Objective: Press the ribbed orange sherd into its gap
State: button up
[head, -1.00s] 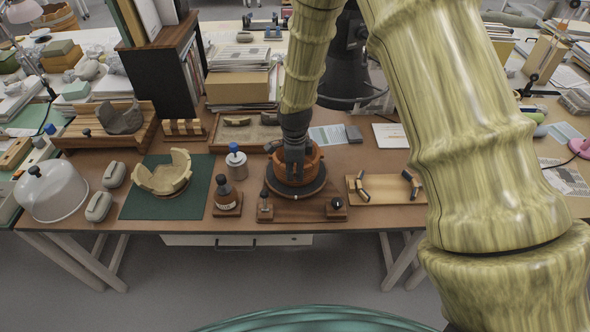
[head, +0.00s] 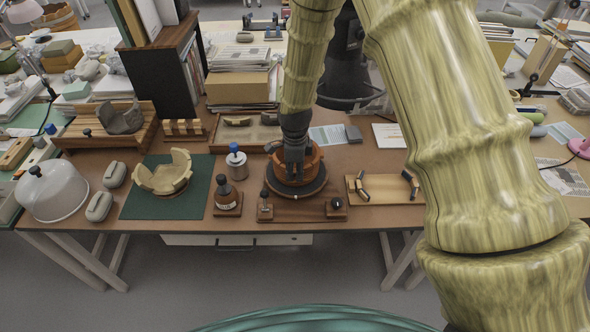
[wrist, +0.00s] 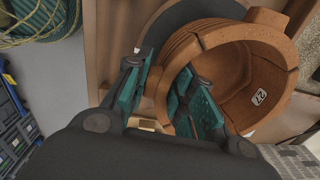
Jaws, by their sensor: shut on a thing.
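The orange pot (head: 313,160) stands on a dark turntable (head: 318,183) at the middle of the bench. In the wrist view the pot (wrist: 270,60) lies open towards me, with a ribbed wall and a small white number label inside. My gripper (head: 294,172) is at the pot's near left side, pointing down. In the wrist view my gripper (wrist: 160,102) has green-padded fingers, one outside the wall and one inside. They are shut on the ribbed orange sherd (wrist: 160,88), mostly hidden between them. I cannot tell whether it is fully seated against the neighbouring wall.
A brown bottle (head: 225,192) and a blue-capped jar (head: 237,163) stand left of the turntable. A wooden tray (head: 385,194) with dark pieces lies to the right. A tan broken bowl (head: 164,181) sits on a green mat (head: 136,206). A clear dome (head: 55,195) stands far left.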

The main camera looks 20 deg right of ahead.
aim_at(295, 171)
jog(key=shift+s+f, duration=0.1)
jog(key=o, duration=0.9)
notch_tip(295, 171, up, 12)
jog(key=shift+s, duration=0.15)
dwell(0.3)
jog(key=shift+f, duration=0.1)
dwell(0.4)
